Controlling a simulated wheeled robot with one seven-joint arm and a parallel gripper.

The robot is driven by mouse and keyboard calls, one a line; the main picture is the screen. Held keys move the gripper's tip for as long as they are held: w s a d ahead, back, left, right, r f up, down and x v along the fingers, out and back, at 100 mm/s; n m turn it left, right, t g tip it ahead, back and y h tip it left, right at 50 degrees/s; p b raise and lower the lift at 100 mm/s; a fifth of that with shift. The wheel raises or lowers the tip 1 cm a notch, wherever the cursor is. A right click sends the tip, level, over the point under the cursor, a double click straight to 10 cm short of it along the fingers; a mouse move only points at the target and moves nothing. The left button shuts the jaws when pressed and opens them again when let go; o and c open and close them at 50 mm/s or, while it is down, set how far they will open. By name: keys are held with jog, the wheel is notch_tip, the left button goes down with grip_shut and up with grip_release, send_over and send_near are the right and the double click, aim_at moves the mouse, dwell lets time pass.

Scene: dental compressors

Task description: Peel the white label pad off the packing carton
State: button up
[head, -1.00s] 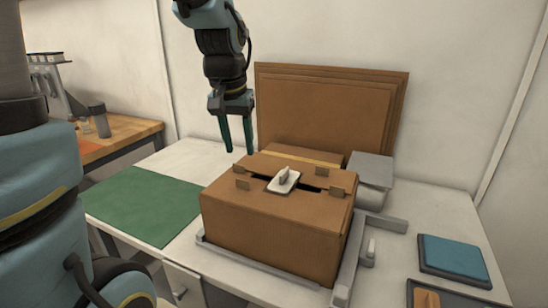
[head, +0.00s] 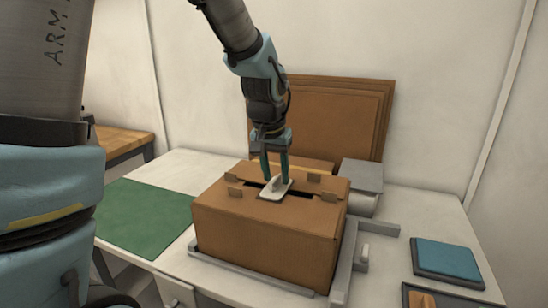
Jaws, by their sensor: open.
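The packing carton (head: 262,238) is a closed brown box on the white table, with a dark slot and several small brown tabs on its top. The white label pad (head: 270,195) lies on the carton's top near the slot, with a raised grip on it. My gripper (head: 275,182) points down right at the pad, its two green fingers apart on either side of the raised grip. I cannot tell whether the fingers touch the grip. The fingers partly hide the pad and the grip.
A grey frame (head: 250,278) borders the carton's front and right side. Flat brown boards (head: 340,110) lean on the wall behind. A green mat (head: 145,215) lies left, and a blue pad (head: 447,258) lies right. A grey device (head: 362,175) stands behind the carton's right side.

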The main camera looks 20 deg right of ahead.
aim_at(276, 179)
jog(key=shift+w+f, duration=0.1)
jog(key=shift+f, duration=0.45)
grip_shut()
jog(key=c, duration=0.6)
grip_release()
jog(key=shift+c, duration=0.2)
grip_shut()
jog(key=shift+r+p, duration=1.3)
jog(key=shift+r, duration=0.25)
dwell(0.6)
jog(key=shift+r+p, duration=2.35)
jog(key=shift+r, duration=0.65)
